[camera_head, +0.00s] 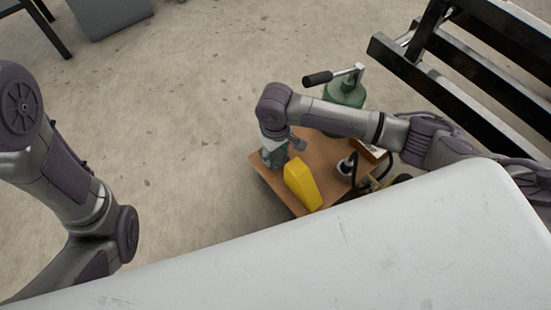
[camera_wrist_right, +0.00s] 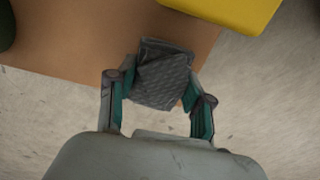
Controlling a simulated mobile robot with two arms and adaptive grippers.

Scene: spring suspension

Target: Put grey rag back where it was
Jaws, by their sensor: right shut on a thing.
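The grey rag (camera_wrist_right: 162,76) is a folded, dark, textured cloth between the two fingers of my right gripper (camera_wrist_right: 160,90) in the right wrist view. The gripper is shut on it. The rag is at the edge of the brown board (camera_wrist_right: 90,35); I cannot tell whether it touches the board. In the head view my right gripper (camera_head: 274,158) points down at the left corner of the brown board (camera_head: 270,179). The rag is hard to make out there. My left arm shows at the left, but its gripper is out of view.
A yellow block-like object (camera_head: 302,186) stands on the board close to the right gripper. A green canister with a handle (camera_head: 344,92) stands behind my right arm. Dark hoses (camera_head: 370,178) lie at the board's right. A black slatted bench (camera_head: 470,60) is at the upper right. Open floor lies left.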

